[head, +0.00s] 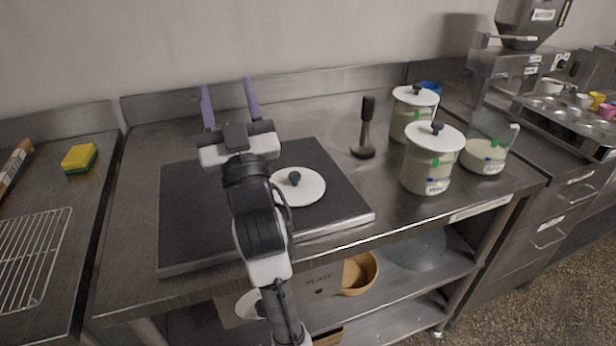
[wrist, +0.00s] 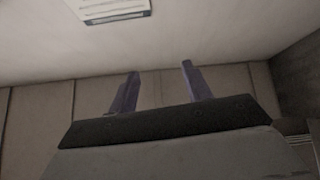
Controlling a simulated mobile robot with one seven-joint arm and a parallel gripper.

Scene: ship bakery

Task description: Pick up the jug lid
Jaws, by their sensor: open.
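A round white lid (head: 305,189) with a dark knob lies on the dark flat slab on the steel counter, just right of my forearm in the head view. My gripper (head: 227,88) is open and empty, its two purple fingers raised and pointing toward the back wall. It is beyond and to the left of the lid, apart from it. In the wrist view my gripper (wrist: 160,72) has its fingers spread with nothing between them. The lid does not show there. An open jug (head: 486,157) with pale contents stands at the counter's right.
Two lidded canisters, a front one (head: 428,174) and a back one (head: 397,119), stand left of the jug. A black-handled tool (head: 367,130) stands upright between them and the slab (head: 185,215). A sponge (head: 79,158) and wire rack (head: 32,250) are at left.

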